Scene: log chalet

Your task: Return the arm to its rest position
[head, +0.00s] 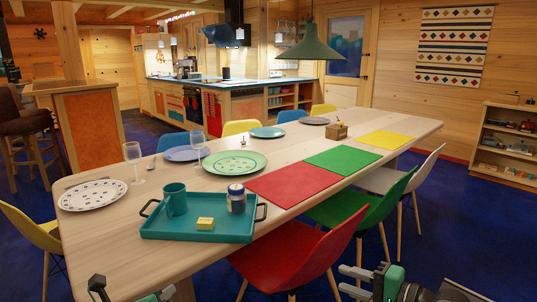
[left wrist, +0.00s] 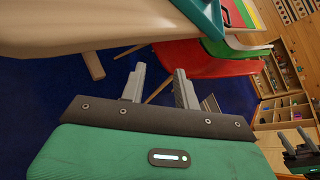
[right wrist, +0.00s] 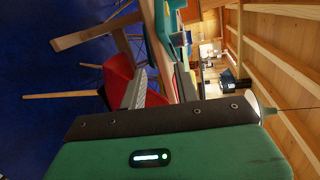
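My left gripper (head: 100,288) shows at the bottom left of the head view, by the near edge of the long wooden table (head: 110,245). In the left wrist view its two fingers (left wrist: 160,72) stand apart with nothing between them. My right gripper (head: 365,272) shows at the bottom right of the head view, low, near the red chair (head: 300,255). In the right wrist view its fingers (right wrist: 162,70) are also apart and empty. Most of both arms is out of view.
On the table, a teal tray (head: 195,232) holds a mug (head: 175,199), a jar (head: 236,199) and a yellow block (head: 205,223). Plates, glasses and coloured mats lie around it. A green chair (head: 365,210) stands right of the red one. Blue floor is clear at right.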

